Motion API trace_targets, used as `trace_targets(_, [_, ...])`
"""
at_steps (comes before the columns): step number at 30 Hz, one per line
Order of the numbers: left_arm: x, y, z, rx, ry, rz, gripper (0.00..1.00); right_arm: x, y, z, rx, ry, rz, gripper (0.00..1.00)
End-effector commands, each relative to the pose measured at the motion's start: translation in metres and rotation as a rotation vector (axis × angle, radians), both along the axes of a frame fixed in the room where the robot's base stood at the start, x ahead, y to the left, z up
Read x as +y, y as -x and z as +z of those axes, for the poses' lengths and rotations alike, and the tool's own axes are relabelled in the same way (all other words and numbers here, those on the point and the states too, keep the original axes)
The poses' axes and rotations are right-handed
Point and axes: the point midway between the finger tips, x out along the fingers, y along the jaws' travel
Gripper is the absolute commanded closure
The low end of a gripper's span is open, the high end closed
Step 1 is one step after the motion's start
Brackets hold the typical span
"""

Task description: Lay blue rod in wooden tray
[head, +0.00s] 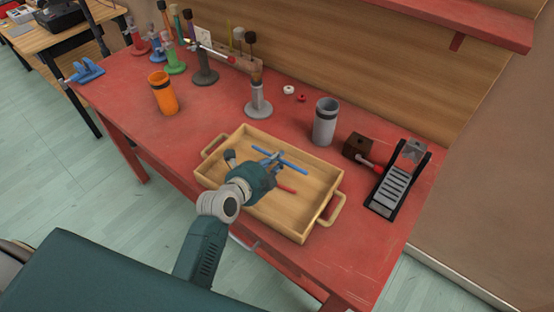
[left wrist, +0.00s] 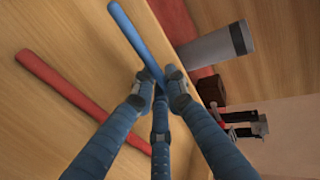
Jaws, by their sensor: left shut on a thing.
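The wooden tray (head: 318,166) lies on the red table, with a handle at each end. My left gripper (head: 273,163) is over the tray and shut on the blue rod (head: 293,162). My right gripper is not in view.
A grey cup (head: 325,122) stands behind the tray. Right of it are a dark wooden block (head: 357,145) and a black stand with grey bars (head: 394,186). An orange cup (head: 162,93) stands left, and several coloured stands are at the back left.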

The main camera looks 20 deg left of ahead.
Motion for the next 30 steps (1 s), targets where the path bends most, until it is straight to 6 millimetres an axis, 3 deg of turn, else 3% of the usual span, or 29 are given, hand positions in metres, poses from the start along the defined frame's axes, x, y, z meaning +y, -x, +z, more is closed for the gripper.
trace_targets(2, [0.000, 0.000, 0.001, 0.000, 0.000, 0.000, 1.00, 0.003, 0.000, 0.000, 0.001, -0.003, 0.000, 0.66])
trace_targets(3, [0.000, 0.000, 0.001, 0.000, 0.000, 0.000, 0.86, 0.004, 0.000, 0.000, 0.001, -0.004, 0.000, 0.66])
trace_targets(6, [0.000, 0.000, 0.001, 0.000, 0.000, 0.000, 0.66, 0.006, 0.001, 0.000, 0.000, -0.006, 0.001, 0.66])
trace_targets(19, [0.003, 0.009, 0.004, -0.001, -0.004, -0.001, 0.66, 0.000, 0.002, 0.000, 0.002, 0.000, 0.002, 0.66])
trace_targets(30, [0.018, 0.077, 0.033, 0.002, -0.005, -0.002, 0.66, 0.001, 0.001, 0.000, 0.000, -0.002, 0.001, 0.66])
